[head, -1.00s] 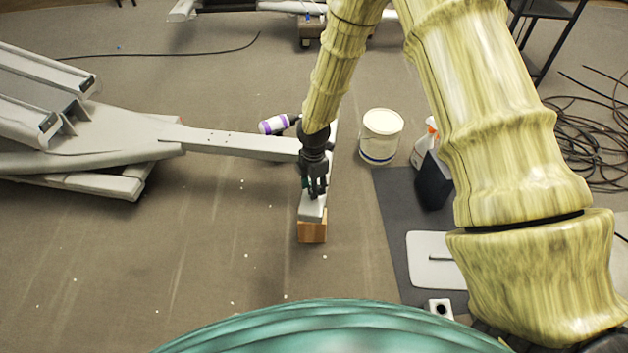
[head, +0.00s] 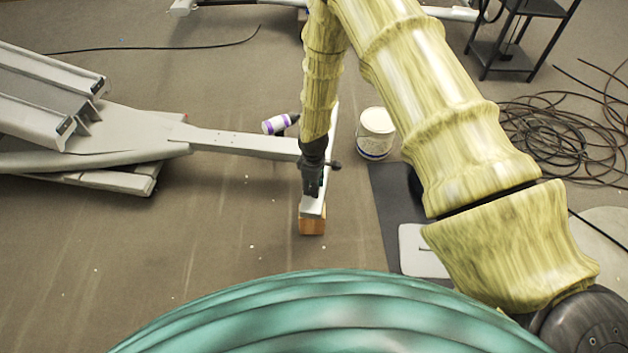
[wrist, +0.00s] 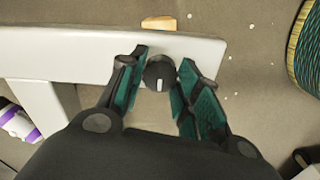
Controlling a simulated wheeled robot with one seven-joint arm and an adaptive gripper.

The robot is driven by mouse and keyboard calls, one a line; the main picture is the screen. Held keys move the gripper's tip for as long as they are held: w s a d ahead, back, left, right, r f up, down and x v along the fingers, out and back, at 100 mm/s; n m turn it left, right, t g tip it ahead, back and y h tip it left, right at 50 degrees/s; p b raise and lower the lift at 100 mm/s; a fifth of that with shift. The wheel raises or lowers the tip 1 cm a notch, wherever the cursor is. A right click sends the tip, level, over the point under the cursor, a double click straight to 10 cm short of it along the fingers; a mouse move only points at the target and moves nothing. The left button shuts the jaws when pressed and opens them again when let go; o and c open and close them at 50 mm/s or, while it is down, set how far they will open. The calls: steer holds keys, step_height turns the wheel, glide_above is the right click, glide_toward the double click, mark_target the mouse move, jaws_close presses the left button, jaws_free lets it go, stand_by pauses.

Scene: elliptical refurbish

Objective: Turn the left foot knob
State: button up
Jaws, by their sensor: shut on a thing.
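The foot knob (wrist: 159,74) is a round black knob with a white line mark, set near the end of the pale grey foot bar (wrist: 60,52) in the wrist view. My gripper (wrist: 160,80) has its two teal-padded fingers on either side of the knob, shut on it. In the head view my gripper (head: 313,190) points down at the near end of the foot bar (head: 307,208), and hides the knob there.
A wooden block (head: 312,226) is under the bar's near end. A white bucket (head: 376,132) and a purple-and-white bottle (head: 275,124) stand or lie close by. Cables (head: 560,140) lie at right. The floor at front left is clear.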

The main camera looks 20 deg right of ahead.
steer(key=m+p, duration=0.2)
steer(key=m, duration=0.2)
steer(key=shift+r, duration=0.1)
steer(key=shift+m+p, duration=0.8)
steer(key=shift+m, duration=0.8)
steer(key=o, duration=1.1)
steer(key=shift+c, duration=0.2)
step_height(320, 180, up, 12)
